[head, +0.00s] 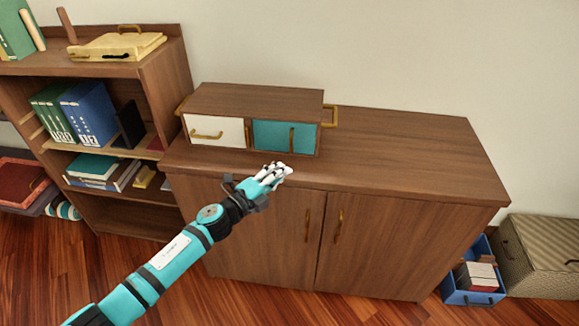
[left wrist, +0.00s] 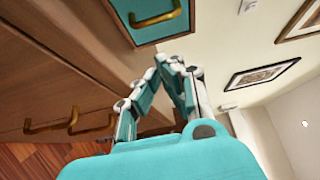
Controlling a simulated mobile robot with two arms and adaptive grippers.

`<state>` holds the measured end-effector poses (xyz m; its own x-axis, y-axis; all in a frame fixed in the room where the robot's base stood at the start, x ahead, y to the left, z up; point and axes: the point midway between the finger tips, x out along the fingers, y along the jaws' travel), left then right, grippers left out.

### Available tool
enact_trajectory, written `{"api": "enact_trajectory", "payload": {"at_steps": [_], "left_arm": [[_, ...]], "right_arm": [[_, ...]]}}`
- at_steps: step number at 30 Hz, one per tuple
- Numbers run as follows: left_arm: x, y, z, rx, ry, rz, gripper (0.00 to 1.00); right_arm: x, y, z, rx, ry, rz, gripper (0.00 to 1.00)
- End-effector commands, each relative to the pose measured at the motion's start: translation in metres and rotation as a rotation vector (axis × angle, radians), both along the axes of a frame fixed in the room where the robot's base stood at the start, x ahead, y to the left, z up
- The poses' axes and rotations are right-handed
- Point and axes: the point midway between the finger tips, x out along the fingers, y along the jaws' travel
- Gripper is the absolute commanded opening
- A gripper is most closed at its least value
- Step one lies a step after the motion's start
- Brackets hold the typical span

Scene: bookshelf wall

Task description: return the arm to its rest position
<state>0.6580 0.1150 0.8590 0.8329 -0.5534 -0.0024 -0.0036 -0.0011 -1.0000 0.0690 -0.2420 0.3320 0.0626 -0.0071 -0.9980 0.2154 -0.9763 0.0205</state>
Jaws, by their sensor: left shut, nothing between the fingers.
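My left arm comes in from the lower left in the head view. Its left gripper (head: 283,170) is in front of the small drawer box (head: 255,97), near the cabinet's front edge and just below the teal drawer (head: 285,135). In the left wrist view the fingers of my left gripper (left wrist: 177,62) come together at the tips, with nothing between them. The teal drawer (left wrist: 158,28) with its brass handle shows beyond the fingertips. Both box fronts, the white drawer (head: 215,131) and the teal one, look closed. My right gripper is in neither view.
The drawer box stands on a wooden cabinet (head: 410,150) with two closed doors. A bookshelf (head: 165,75) with binders and books is on the left. A blue crate (head: 472,297) and a woven box (head: 540,255) stand on the floor at right. The cabinet top's right side is clear.

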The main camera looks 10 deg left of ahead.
Motion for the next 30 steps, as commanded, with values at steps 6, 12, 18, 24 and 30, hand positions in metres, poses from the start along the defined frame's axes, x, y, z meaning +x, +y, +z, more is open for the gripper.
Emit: {"api": "enact_trajectory", "payload": {"at_steps": [6,12,18,24,30], "left_arm": [[-0.033,0.021,-0.001,0.001,0.002,-0.001,0.00],[-0.047,0.031,0.000,0.001,-0.001,0.000,0.00],[-0.048,0.034,-0.006,-0.008,0.016,0.010,0.00],[-0.052,0.067,-0.088,-0.132,0.240,0.161,0.00],[-0.101,0.114,-0.226,-0.321,0.588,0.423,0.00]], "right_arm": [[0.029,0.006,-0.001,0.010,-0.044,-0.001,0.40],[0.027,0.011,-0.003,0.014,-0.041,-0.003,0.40],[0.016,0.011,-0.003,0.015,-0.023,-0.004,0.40],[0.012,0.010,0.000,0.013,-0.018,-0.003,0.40],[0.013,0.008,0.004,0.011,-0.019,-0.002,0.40]]}}
